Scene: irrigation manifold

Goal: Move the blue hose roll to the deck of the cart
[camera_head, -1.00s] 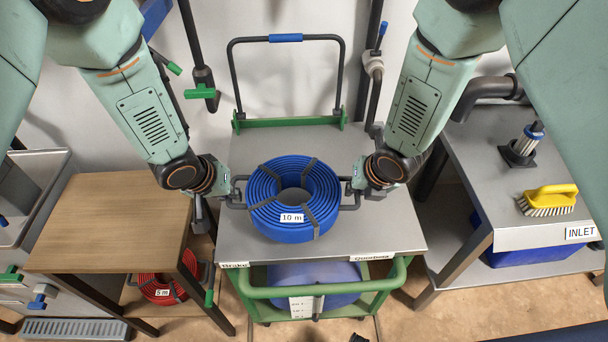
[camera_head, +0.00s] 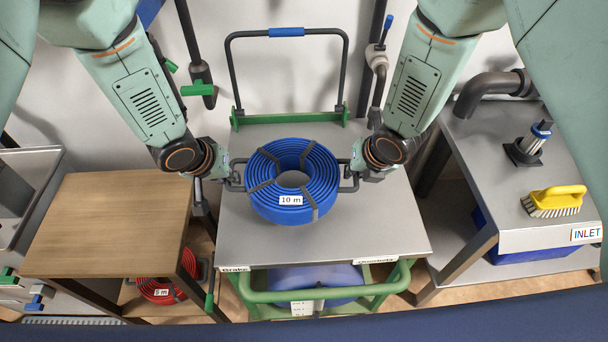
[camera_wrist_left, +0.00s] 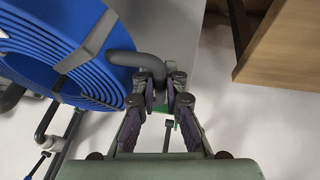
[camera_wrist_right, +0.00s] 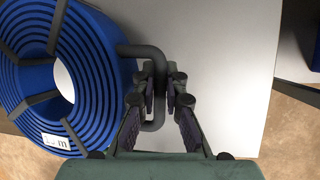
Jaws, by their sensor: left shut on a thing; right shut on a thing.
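The blue hose roll (camera_head: 265,203), labelled 10 m and bound with grey straps, is over the grey deck (camera_head: 380,235) of the green-framed cart. Whether its underside touches the deck cannot be told. My left gripper (camera_head: 232,181) is shut on the roll's left handle, a dark bar that also shows in the left wrist view (camera_wrist_left: 122,58). My right gripper (camera_head: 353,178) is shut on the right handle, seen in the right wrist view (camera_wrist_right: 135,50). The roll looks about level between both grippers.
The cart's push handle (camera_head: 343,70) rises at the back. A wooden table (camera_head: 110,225) stands left, with a red hose roll (camera_head: 160,290) below. At right, a grey bench (camera_head: 490,180) holds a yellow brush (camera_head: 555,198). The deck's front strip is clear.

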